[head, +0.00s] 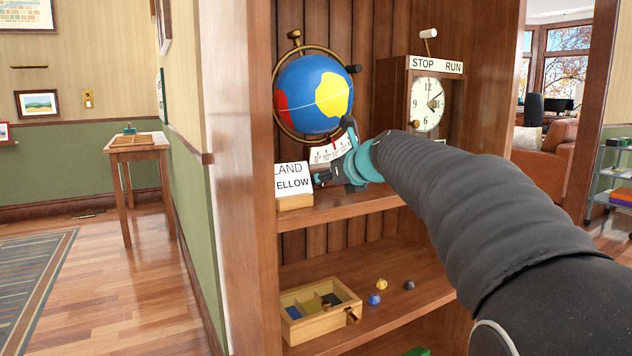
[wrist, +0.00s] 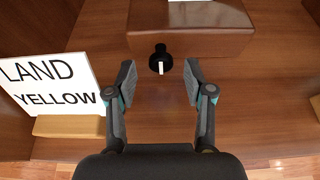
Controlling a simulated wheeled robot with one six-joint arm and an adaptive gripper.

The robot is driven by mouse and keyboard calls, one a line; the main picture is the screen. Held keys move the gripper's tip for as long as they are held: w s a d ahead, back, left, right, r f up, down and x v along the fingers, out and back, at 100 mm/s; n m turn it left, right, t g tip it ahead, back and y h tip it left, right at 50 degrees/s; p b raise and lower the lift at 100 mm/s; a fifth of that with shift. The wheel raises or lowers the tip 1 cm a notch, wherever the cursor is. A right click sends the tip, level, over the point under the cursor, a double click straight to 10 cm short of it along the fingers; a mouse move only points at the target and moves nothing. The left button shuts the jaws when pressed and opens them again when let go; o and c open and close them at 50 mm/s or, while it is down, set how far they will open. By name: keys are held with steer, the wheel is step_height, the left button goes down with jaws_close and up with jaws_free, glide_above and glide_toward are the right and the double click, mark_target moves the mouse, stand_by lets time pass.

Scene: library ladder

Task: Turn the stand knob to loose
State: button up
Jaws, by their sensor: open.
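The stand knob (wrist: 160,60) is a black round knob with a white mark, on the front of the brown stand base (wrist: 215,40) in the wrist view. The mark points straight toward the bottom of that picture. My gripper (wrist: 159,82) is open, with one finger on each side of the knob and a gap on both sides; it does not touch it. In the head view my gripper (head: 335,172) is in front of the globe (head: 312,94) on the upper shelf, and it and the arm hide the knob and most of the stand.
A card reading LAND YELLOW (head: 293,178) stands in a wooden holder left of my gripper. A clock case marked STOP and RUN (head: 428,100) stands to the right. The lower shelf holds a divided box (head: 320,325) and several small pieces (head: 375,299).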

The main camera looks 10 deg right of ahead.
steer(key=shift+x, duration=1)
jaws_close()
steer(key=shift+a+r+n+h+p, duration=0.1)
steer(key=shift+r+n+h+p, duration=0.15)
steer(key=shift+n+p, duration=0.45)
steer(key=shift+f+n+t+h+p, duration=0.25)
steer(key=shift+n+t+h+p, duration=0.15)
steer(key=shift+n+h+p, duration=0.4)
jaws_free()
steer(key=shift+a, duration=0.15)
